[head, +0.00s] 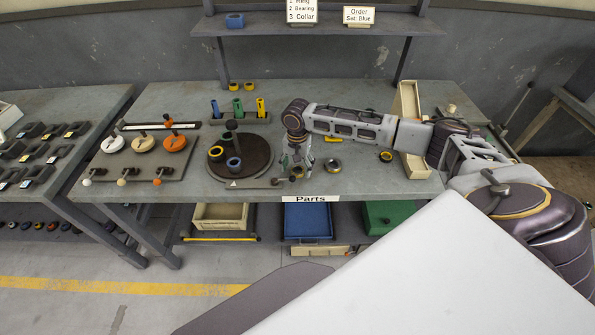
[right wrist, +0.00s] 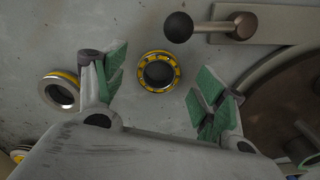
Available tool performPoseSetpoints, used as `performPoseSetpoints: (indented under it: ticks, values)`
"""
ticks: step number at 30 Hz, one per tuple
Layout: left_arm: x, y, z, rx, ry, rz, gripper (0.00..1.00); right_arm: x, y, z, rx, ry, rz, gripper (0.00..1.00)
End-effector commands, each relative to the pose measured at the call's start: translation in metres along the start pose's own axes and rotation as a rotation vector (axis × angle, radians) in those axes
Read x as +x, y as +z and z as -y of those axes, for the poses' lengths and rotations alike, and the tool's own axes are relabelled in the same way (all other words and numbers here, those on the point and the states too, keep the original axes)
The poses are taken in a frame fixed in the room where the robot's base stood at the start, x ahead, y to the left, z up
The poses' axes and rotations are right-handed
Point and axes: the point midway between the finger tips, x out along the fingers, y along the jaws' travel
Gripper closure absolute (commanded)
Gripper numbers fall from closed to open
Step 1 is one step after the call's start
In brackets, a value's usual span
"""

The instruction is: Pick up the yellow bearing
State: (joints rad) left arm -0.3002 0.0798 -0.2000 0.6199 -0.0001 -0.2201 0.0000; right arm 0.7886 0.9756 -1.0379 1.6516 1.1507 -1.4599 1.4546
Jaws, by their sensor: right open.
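The yellow bearing (right wrist: 158,71) shows in the right wrist view as a ring with yellow and dark segments around a dark hole. It lies flat on the grey table. In the head view it (head: 297,173) is near the table's front edge, partly hidden by my gripper. My right gripper (right wrist: 160,90) is open with green-padded fingers, pointing down. The bearing appears between the two fingers, apart from both. In the head view the right gripper (head: 296,158) is above the table, right of the round turntable. My left gripper is not in view.
A metal ring with a yellow band (right wrist: 60,90) lies beside the left finger. A lever with a black knob (right wrist: 178,27) is close by. The dark turntable (head: 255,150) carries a yellow ring (head: 216,153) and a blue ring (head: 234,163). A beige tray (head: 408,105) stands at right.

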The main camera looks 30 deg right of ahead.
Motion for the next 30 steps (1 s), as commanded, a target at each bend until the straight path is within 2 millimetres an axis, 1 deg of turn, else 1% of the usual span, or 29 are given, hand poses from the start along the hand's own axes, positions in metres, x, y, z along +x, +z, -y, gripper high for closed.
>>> performPoseSetpoints:
  ticks: [3,6,19,20,30]
  values:
    - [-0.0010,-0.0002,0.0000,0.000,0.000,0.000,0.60,0.0099,0.0001,-0.0006,0.000,0.002,0.000,0.29]
    - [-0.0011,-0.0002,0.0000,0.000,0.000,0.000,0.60,0.0134,0.0002,-0.0004,-0.001,0.001,0.000,0.29]
    - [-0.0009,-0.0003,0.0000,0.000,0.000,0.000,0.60,0.0137,0.0003,-0.0005,-0.001,0.001,0.000,0.29]
    - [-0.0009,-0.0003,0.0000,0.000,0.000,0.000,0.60,0.0137,0.0003,-0.0005,-0.001,0.001,0.000,0.31]
    - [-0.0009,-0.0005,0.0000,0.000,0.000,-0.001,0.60,0.0136,0.0002,-0.0006,-0.001,0.001,0.000,0.74]
